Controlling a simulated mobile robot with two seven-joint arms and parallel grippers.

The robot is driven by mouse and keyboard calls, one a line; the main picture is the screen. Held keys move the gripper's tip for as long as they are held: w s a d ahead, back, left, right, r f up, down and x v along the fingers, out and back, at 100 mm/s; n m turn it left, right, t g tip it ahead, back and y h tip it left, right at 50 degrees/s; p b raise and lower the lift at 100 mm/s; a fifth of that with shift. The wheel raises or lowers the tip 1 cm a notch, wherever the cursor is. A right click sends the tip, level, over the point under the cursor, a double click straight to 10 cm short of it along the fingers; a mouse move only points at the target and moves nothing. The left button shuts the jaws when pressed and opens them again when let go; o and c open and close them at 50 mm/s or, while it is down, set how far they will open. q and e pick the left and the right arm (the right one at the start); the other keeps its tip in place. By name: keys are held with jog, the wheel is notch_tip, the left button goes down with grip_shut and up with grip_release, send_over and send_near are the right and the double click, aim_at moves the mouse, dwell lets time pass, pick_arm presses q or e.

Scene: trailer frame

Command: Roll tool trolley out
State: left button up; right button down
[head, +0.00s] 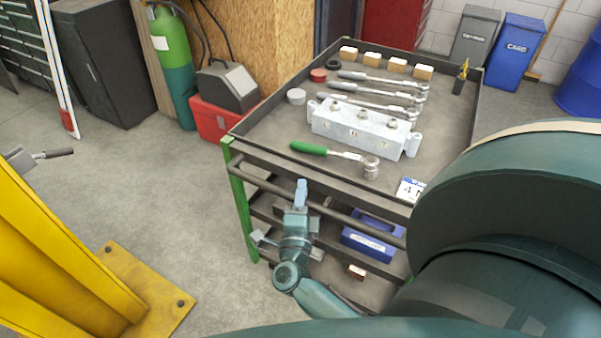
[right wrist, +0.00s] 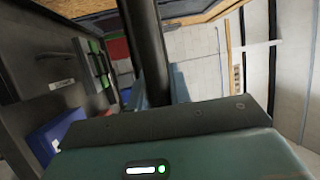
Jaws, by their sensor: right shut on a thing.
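The tool trolley (head: 440,115) stands in the middle of the head view, with a dark top tray, lower shelves and green corner posts. A dark handle bar (head: 350,217) runs along its near side. My right gripper (head: 300,196) is at the left part of this bar, shut on it, with one light blue finger showing above the bar. In the right wrist view the dark bar (right wrist: 150,50) runs up between the fingers, which are partly hidden. My left gripper is not in view.
The tray carries a metal block (head: 360,128), a green-handled ratchet (head: 310,148), several wrenches and small blocks. A yellow frame (head: 60,260) with a bolted foot stands at left. A red toolbox (head: 213,120) and green cylinder (head: 172,50) stand behind. Floor between frame and trolley is clear.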

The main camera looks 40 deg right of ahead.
jog(key=c, duration=1.3)
grip_release()
jog(key=shift+a+f, duration=0.1)
